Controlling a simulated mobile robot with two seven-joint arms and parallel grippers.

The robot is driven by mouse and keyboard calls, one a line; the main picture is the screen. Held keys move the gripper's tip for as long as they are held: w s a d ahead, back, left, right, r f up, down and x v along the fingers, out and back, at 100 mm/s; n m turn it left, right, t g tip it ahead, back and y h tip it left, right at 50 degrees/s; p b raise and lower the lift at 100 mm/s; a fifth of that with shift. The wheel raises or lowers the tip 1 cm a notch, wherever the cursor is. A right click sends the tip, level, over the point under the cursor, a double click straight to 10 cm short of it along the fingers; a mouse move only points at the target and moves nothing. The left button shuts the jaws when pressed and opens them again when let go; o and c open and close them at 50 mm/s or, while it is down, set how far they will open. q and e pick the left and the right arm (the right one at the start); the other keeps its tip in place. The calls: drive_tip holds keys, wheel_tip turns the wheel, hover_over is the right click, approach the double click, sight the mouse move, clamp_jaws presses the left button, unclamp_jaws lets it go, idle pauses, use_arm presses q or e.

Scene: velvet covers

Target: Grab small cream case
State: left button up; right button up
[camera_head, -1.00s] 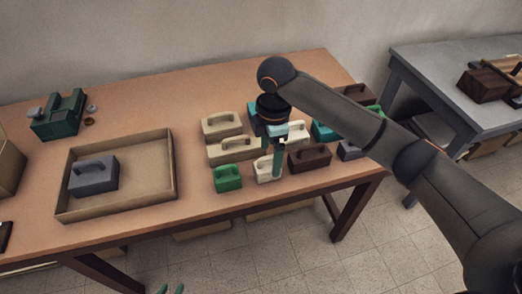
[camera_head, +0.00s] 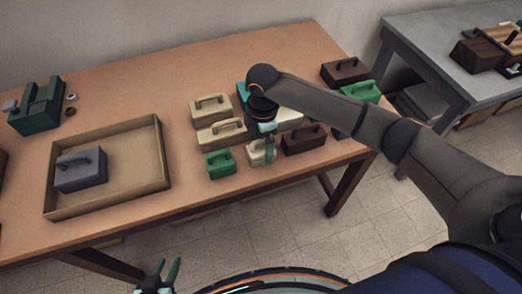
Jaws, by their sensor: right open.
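The small cream case (camera_head: 255,156) stands in the front row of cases on the brown table, between a small green case and a dark brown case. My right gripper (camera_head: 265,150) is open and points down over it. One teal finger shows at the case's right side; the other finger is hidden, and I cannot tell whether they touch the case. My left gripper (camera_head: 168,266) is at the bottom edge, off the table's front, with its fingers apart and empty.
Larger cream cases (camera_head: 221,133) stand behind and left. The green case (camera_head: 219,163) and dark brown case (camera_head: 304,140) flank closely. A shallow tray (camera_head: 140,180) holding a grey case (camera_head: 80,170) is at left. A grey table (camera_head: 440,62) stands at right.

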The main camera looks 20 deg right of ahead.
sight(263, 147)
wheel_tip(263, 147, down, 3)
drive_tip(key=shift+d+f, duration=0.1)
drive_tip(key=shift+f, duration=0.05)
drive_tip(key=shift+c, duration=0.2)
drive_tip(key=c, duration=1.4)
drive_tip(key=shift+r, duration=0.2)
